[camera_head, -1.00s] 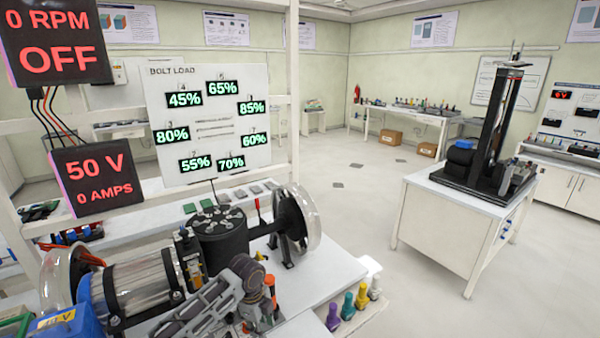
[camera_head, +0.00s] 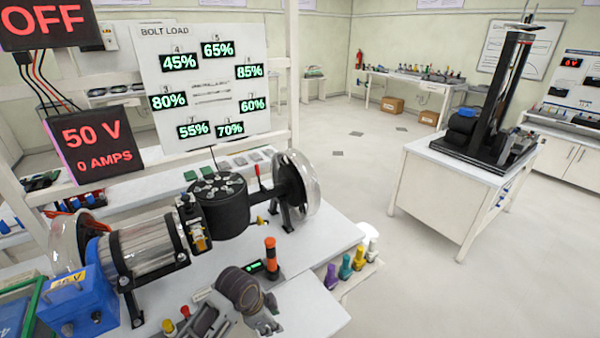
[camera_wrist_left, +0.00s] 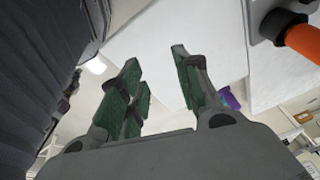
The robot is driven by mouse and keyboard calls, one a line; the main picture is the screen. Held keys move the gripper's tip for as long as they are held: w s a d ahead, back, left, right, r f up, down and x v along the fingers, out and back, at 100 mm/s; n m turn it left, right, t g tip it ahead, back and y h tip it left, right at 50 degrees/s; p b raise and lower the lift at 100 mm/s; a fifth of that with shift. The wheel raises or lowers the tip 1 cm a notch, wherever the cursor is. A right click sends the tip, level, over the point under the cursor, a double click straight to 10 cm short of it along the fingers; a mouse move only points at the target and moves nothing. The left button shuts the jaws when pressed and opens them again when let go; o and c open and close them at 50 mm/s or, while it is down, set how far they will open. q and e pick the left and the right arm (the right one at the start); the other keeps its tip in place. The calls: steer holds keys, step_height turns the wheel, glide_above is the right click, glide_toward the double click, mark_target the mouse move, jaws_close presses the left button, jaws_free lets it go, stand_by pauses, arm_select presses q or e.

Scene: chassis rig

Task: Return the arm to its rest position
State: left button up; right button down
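My left gripper (camera_wrist_left: 160,78) shows in the left wrist view with its green-padded fingers spread and nothing between them. In the head view, my left arm's grey wrist part (camera_head: 240,290) is low at the bottom, in front of the test rig and apart from the black drum (camera_head: 220,212). The fingertips are hard to make out in the head view. My right gripper is in neither view.
An orange-and-black upright tool (camera_head: 271,256) stands close beside my left wrist. The rig's clear cylinder (camera_head: 145,250) and a blue box (camera_head: 80,303) are to the left. Open floor lies beyond.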

arm_select(q)
steer(key=s+a+r+n+t+y, duration=0.2)
steer(key=s+a+n+y, duration=0.1)
steer(key=s+a+n, duration=1.05)
step_height(320, 180, down, 32)
steer(key=s+g, duration=0.2)
steer(key=s+a+f, duration=0.2)
steer(key=s+f, duration=0.8)
steer(key=s, duration=0.1)
steer(key=s+a+f+m+g, duration=0.1)
steer(key=s+a+f, duration=0.1)
steer(key=s+f, duration=0.8)
steer(key=shift+s+a+f, duration=0.25)
steer(key=shift+s+a, duration=0.05)
steer(key=shift+s, duration=0.45)
